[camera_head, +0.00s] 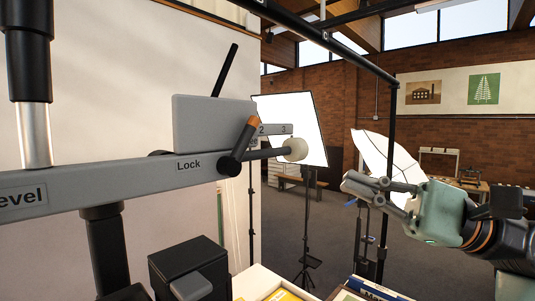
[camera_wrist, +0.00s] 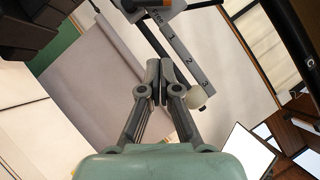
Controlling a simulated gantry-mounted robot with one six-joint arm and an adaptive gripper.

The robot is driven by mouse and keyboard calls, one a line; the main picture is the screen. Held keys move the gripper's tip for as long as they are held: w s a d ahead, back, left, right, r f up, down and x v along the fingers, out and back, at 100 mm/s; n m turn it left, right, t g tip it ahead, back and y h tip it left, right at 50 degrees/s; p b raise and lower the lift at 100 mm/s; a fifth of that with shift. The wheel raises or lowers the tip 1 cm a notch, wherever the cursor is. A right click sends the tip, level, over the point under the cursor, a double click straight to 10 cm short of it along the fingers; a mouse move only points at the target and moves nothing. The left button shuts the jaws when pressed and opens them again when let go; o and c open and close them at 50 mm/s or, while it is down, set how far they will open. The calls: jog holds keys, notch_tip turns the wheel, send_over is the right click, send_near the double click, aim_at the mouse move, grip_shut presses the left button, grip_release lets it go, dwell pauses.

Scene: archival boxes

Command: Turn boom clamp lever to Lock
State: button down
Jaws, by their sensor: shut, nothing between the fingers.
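The boom clamp lever (camera_head: 240,143) is a short black handle with an orange tip, on the side of a grey boom (camera_head: 120,183). It leans up and to the right from its round pivot. The word Lock (camera_head: 189,165) is printed on the boom, left of the pivot. The orange tip also shows at the top edge of the wrist view (camera_wrist: 158,3). My gripper (camera_head: 348,181) is shut and empty, to the right of the lever and clear of it. Its closed fingertips show in the wrist view (camera_wrist: 161,80).
A pale round knob (camera_head: 295,149) ends the boom's rod, between the lever and my gripper. A numbered scale (camera_head: 275,129) lies behind it. A grey plate (camera_head: 212,123) stands above the boom. Light stands and a white umbrella (camera_head: 385,157) are farther back. Books (camera_head: 372,289) lie below.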

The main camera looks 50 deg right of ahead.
aim_at(239, 146)
jog(key=p+x, duration=0.2)
jog(key=x, duration=0.7)
jog(key=shift+w+a+r, duration=0.2)
jog(key=shift+w+r, duration=0.05)
jog(key=shift+w, duration=0.05)
jog(key=shift+w+a+r+p, duration=0.2)
jog(key=shift+a+r+p, duration=0.25)
jog(key=shift+a, duration=0.35)
jog(key=shift+w+a+r+p, duration=0.25)
jog(key=shift+a+r, duration=0.25)
jog(key=shift+a, duration=0.25)
jog(key=shift+a+r, duration=0.1)
